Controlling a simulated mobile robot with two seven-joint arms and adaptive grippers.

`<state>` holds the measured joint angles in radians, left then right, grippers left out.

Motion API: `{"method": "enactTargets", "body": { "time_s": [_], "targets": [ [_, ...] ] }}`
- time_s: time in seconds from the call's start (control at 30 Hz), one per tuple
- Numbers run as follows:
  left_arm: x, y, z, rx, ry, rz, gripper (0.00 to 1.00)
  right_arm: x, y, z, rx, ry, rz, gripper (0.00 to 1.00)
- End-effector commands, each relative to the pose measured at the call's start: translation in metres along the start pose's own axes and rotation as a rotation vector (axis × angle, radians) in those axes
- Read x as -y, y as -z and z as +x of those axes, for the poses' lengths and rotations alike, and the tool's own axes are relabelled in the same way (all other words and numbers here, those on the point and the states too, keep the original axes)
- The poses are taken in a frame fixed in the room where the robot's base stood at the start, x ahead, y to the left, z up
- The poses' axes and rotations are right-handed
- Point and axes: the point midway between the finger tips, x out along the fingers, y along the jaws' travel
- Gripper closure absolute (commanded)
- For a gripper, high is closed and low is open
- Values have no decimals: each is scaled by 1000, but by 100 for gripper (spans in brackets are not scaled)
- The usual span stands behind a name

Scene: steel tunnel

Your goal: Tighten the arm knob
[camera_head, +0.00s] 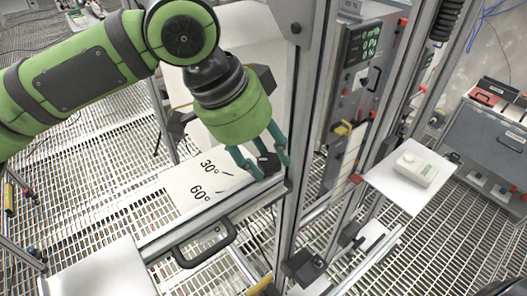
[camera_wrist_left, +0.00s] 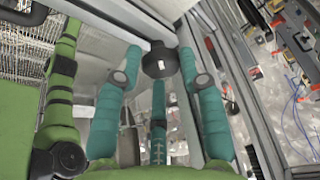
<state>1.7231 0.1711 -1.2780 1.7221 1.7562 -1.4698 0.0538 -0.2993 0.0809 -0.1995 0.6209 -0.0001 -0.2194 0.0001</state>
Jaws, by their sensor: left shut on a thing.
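The arm knob (camera_head: 268,164) is a small black round knob at the corner of a metal frame, beside a white angle plate (camera_head: 190,188) marked 30° and 60°. My left gripper (camera_head: 263,167) comes down from above with teal fingers around the knob, shut on it. In the left wrist view the black knob (camera_wrist_left: 160,62), with a small white mark, sits between the fingertips of my left gripper (camera_wrist_left: 160,66). The fingers partly hide the knob in the head view. My right gripper is in neither view.
A black handle (camera_head: 205,246) is on the frame below the plate. A post (camera_head: 303,110) rises close right of my gripper. A display panel (camera_head: 362,60) stands beyond it. A white device (camera_head: 415,168) lies on a small shelf (camera_head: 398,190). The floor is open grating (camera_head: 120,185).

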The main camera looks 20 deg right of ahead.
Motion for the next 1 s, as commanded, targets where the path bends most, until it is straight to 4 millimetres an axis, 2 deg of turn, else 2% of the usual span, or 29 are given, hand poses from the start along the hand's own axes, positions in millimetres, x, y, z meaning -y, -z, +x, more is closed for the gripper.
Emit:
{"method": "enactTargets", "body": {
  "time_s": [0.27,1.0],
  "targets": [
    [3,4,-4,-15,-16,54,93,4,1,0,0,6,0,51],
    [5,5,-3,-14,-176,451,93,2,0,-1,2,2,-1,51]
  ]
}}
